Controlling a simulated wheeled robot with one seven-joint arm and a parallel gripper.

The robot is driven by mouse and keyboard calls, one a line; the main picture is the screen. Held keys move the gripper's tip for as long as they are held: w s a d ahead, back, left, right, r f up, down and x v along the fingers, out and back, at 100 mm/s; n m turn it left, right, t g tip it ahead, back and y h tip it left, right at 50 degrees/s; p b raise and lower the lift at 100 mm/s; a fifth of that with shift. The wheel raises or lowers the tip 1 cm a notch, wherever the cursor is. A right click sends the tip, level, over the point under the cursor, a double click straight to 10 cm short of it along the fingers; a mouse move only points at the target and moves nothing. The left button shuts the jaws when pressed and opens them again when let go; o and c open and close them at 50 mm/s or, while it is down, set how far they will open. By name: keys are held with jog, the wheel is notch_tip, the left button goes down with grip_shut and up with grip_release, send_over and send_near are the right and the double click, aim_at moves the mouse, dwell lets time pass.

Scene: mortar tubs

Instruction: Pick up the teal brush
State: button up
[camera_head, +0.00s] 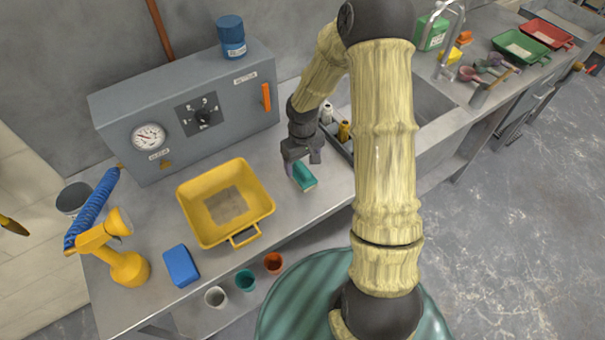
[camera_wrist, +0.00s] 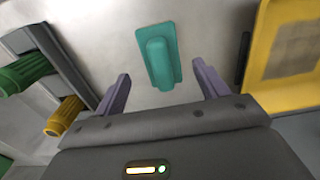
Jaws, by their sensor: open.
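The teal brush (camera_head: 302,177) lies on the grey counter, between the yellow tub and the sink. In the wrist view the teal brush (camera_wrist: 159,58) shows from above, with a raised grip along its flat base. My gripper (camera_head: 296,164) is over the counter, just at the brush's far end in the head view. In the wrist view my gripper (camera_wrist: 159,83) has its two purple fingers apart and empty. The brush lies ahead of and partly between the fingertips, with no finger seen touching it.
A yellow tub (camera_head: 193,217) stands left of the brush. A tray with bottles (camera_head: 344,131) is close on the right, beside the sink (camera_head: 432,100). A grey control box (camera_head: 120,113) stands behind. A blue sponge (camera_head: 181,265) and yellow spray bottle (camera_head: 128,268) are at the left.

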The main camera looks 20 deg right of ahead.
aim_at(302, 167)
notch_tip(302, 167, down, 4)
jog(key=shift+s+a, duration=0.1)
jog(key=shift+s, duration=0.05)
dwell(0.5)
jog(key=c, duration=1.1)
jog(key=shift+r, duration=0.1)
notch_tip(302, 167, up, 10)
jog(key=shift+f, duration=0.1)
